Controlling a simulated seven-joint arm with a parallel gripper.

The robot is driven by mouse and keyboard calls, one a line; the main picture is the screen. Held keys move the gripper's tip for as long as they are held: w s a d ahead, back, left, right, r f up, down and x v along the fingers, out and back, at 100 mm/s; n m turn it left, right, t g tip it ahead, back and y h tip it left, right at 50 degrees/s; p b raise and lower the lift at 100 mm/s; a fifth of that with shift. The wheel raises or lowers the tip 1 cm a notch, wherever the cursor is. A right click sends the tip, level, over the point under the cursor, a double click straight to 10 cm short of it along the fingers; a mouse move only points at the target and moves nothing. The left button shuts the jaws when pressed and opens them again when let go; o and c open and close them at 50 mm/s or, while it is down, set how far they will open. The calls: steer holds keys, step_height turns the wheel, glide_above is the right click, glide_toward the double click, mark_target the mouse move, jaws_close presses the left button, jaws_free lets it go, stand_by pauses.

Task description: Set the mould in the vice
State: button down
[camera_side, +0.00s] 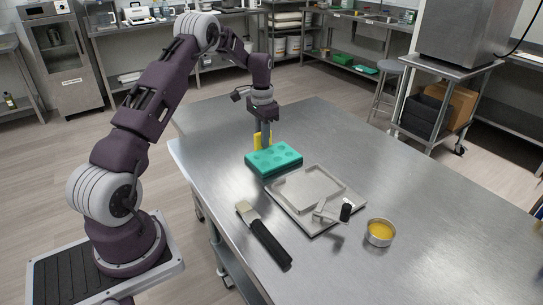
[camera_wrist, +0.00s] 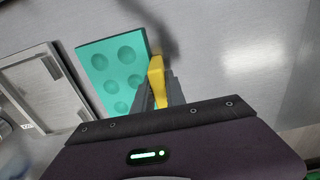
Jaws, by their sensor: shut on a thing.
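The mould (camera_side: 273,159) is a teal block with round cavities in its top, near the left edge of the steel table in the side view. It also shows in the wrist view (camera_wrist: 113,72). A yellow upright tab (camera_wrist: 156,78) stands at its edge. My gripper (camera_side: 263,132) points down and is shut on this tab; the fingers also show in the wrist view (camera_wrist: 163,92). I cannot tell whether the mould touches the table. The vice (camera_side: 346,185) appears to be the grey raised frame on a plate, right and nearer, with a black-knobbed handle (camera_side: 344,212). Its inside looks empty.
A scraper with a black handle (camera_side: 269,241) lies in front of the vice's left side. A round tin with yellow contents (camera_side: 380,233) stands right of the vice. The steel table (camera_side: 430,205) is clear at the back and right.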

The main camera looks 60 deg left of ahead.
step_height(320, 180, up, 14)
steer(key=r, duration=0.1)
steer(key=d, duration=1.7)
step_height(320, 180, down, 5)
steer(key=shift+f, duration=0.1)
steer(key=shift+f, duration=3.1)
steer(key=shift+f, duration=0.15)
